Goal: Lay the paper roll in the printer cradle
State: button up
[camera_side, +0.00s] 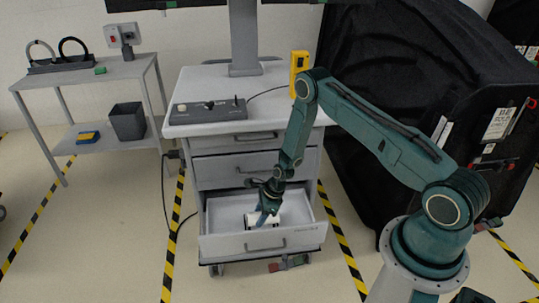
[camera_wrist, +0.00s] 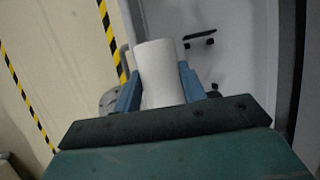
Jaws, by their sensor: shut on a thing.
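The white paper roll (camera_side: 252,219) is at the open bottom drawer (camera_side: 226,216) of the grey cart. My gripper (camera_side: 268,204) reaches down into this drawer from above and is shut on the roll. In the wrist view the roll (camera_wrist: 160,68) stands out between the two blue fingers of my gripper (camera_wrist: 160,84), one on each side. Its lower end is hidden behind the gripper body. I cannot tell whether the roll touches the drawer floor. I cannot pick out the printer cradle for certain; small dark brackets (camera_wrist: 200,38) show right of the roll.
The cart top (camera_side: 212,78) carries a grey control box (camera_side: 208,111), a yellow device (camera_side: 299,68) and a column. A black covered cart (camera_side: 365,60) stands close on the right. A side table (camera_side: 85,75) with a dark bin (camera_side: 128,121) is at the left.

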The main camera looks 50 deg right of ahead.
jog(key=shift+w+d, duration=0.1)
jog(key=w+d+f, duration=0.4)
jog(key=w+d, duration=0.1)
jog(key=shift+w+d+f, duration=0.15)
jog(key=shift+f, duration=0.25)
dwell(0.9)
dwell(0.4)
jog(key=shift+f, duration=0.35)
jog(key=shift+f, duration=1.9)
jog(key=shift+f, duration=0.1)
jog(key=o, duration=1.2)
jog(key=shift+o, duration=0.2)
